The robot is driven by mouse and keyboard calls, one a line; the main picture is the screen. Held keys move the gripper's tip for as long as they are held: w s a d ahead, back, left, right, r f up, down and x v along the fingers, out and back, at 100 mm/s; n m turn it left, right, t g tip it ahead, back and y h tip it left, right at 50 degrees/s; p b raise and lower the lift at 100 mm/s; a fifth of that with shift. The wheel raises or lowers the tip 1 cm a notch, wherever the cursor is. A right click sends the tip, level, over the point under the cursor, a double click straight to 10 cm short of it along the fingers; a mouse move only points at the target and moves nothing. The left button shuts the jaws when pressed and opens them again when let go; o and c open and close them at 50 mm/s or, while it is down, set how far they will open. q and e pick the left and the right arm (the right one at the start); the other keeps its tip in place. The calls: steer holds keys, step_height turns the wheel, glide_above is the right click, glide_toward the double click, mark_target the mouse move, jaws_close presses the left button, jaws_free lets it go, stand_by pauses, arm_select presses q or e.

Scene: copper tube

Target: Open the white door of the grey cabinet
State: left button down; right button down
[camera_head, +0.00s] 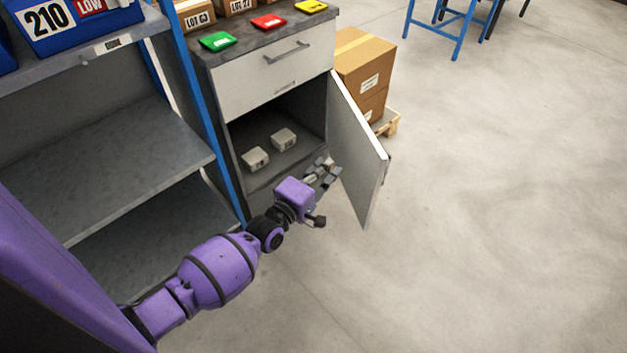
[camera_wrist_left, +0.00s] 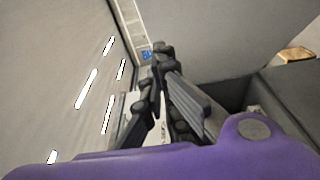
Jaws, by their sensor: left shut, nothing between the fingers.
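The grey cabinet (camera_head: 245,40) stands behind my left arm in the head view. Its white door (camera_head: 358,155) is hinged on the right and stands wide open, swung out towards the room. The compartment behind it is exposed. My left gripper (camera_head: 326,172) is shut and empty, in front of the opening and beside the door's inner face. I cannot tell whether it touches the door. The closed fingers also show in the left wrist view (camera_wrist_left: 165,85). The door's handle is not clearly visible. My right gripper is out of view.
Two small light boxes (camera_head: 284,138) (camera_head: 255,158) lie inside the cabinet. A white drawer (camera_head: 272,78) above is closed. A blue-framed shelf (camera_head: 110,165) stands left. Cardboard boxes (camera_head: 363,70) on a pallet (camera_head: 388,123) stand behind the door. The floor (camera_head: 490,210) at right is clear.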

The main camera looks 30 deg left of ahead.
arm_select(q)
steer(key=shift+w+d, duration=0.65)
steer(key=shift+d, duration=0.2)
steer(key=shift+w+d, duration=0.6)
steer(key=shift+d, duration=0.2)
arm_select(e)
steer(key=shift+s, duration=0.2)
